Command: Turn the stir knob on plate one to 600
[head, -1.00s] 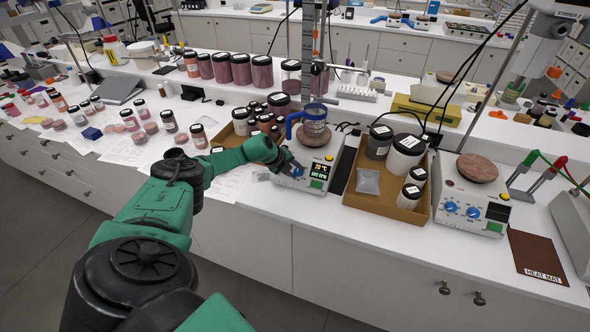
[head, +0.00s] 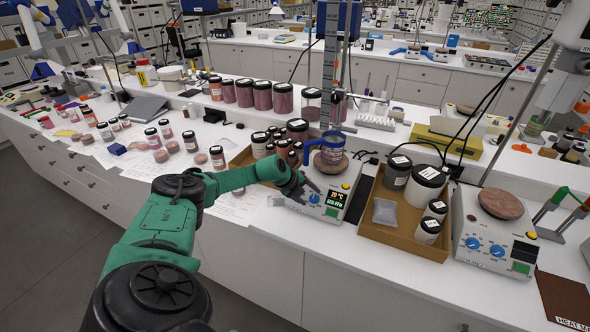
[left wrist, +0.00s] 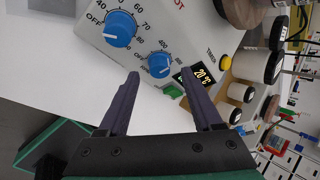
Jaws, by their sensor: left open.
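Plate one (head: 327,205) is the left hot plate in the head view, a white box with a round top, a lit display and blue knobs. The left wrist view shows a large heat knob (left wrist: 120,29) and a smaller blue stir knob (left wrist: 158,65). The stir knob's white mark appears to point toward its OFF side. The display (left wrist: 202,76) reads 20 °C; its lower line is unclear. My left gripper (head: 306,192) is open at the plate's front panel. In the left wrist view, its fingertips (left wrist: 160,74) lie on either side of the stir knob's lower edge; contact cannot be told.
Several jars stand behind my left arm. A green button (left wrist: 174,91) is close to the left fingers.

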